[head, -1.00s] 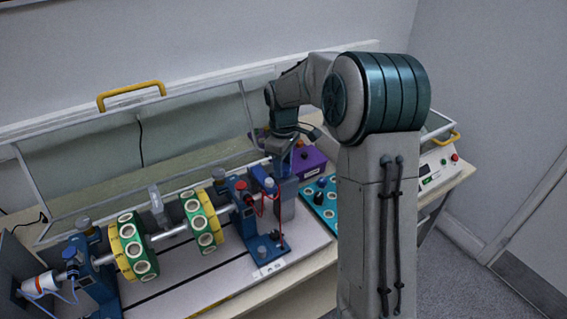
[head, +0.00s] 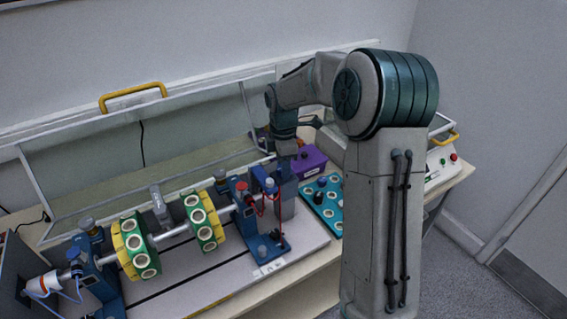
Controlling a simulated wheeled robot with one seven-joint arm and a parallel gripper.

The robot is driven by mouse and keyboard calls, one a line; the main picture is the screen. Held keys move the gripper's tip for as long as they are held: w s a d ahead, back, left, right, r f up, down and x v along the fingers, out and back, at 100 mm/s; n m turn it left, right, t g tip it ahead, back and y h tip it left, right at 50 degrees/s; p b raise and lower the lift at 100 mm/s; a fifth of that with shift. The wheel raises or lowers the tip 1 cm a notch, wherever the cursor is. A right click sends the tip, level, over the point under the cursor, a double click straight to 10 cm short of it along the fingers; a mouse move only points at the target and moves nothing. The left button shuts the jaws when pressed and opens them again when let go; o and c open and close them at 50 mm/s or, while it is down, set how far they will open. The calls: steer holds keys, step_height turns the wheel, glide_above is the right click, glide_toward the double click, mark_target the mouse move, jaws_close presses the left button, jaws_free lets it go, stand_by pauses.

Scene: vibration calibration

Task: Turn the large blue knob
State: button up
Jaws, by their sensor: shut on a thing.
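My gripper (head: 286,156) points down at the top of a grey block behind the right-hand blue bearing stand (head: 262,238). It is small and dark in the head view, and its fingers are hard to make out. It is shut on what seems to be the large blue knob, which the fingers and wrist mostly hide. I cannot tell how far the knob is turned.
A shaft with two green-and-yellow discs (head: 203,222) runs left of the gripper. A purple box (head: 311,164) and a teal panel with knobs and round holes (head: 331,214) are to the right. A raised clear cover with a yellow handle (head: 133,97) is behind.

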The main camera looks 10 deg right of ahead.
steer(key=shift+r, duration=0.1)
steer(key=shift+w, duration=0.1)
stand_by(0.3)
steer(key=o, duration=1)
steer(key=shift+c, duration=0.2)
step_height(320, 180, up, 14)
steer(key=b, duration=0.1)
